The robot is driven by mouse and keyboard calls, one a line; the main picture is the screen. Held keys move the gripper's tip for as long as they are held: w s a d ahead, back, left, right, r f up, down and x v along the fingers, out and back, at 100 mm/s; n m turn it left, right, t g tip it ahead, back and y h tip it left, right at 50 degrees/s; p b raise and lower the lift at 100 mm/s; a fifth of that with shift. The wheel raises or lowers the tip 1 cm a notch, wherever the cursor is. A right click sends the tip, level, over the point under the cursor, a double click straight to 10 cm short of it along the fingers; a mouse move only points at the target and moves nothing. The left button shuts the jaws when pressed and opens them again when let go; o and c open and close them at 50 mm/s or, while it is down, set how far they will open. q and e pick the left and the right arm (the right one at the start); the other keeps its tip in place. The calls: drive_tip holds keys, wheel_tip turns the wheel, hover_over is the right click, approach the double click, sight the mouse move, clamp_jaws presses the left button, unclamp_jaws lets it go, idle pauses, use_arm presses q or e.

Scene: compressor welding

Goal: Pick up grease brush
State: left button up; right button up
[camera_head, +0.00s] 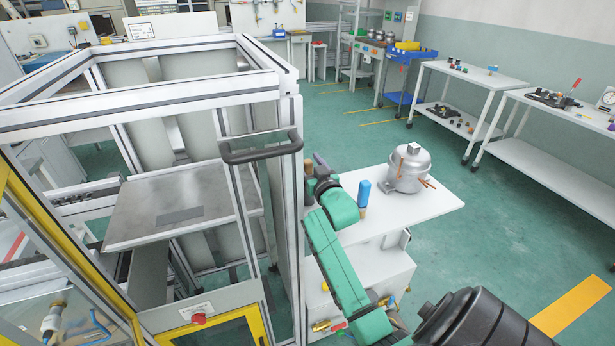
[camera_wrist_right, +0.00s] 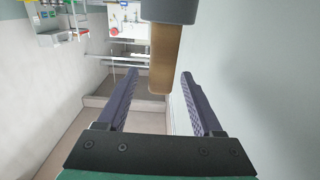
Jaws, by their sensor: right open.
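In the right wrist view this brush (camera_wrist_right: 163,58) comes down from the top edge. Its tan end lies between the open, dark fingers of my right gripper (camera_wrist_right: 158,73), with gaps on both sides. I cannot tell how deep between the fingers it is. A similar tool with a blue upper part (camera_head: 364,190) stands to the right on the table. My left gripper is out of view.
A silver compressor (camera_head: 408,168) with copper pipes stands on the white table (camera_head: 432,204). An aluminium frame (camera_head: 291,190) with a dark handle rises close left of my right gripper. Two white tables (camera_head: 566,138) stand at the right. Green floor between is clear.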

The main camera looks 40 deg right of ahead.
clamp_jaws()
drive_tip(key=shift+r, duration=0.1)
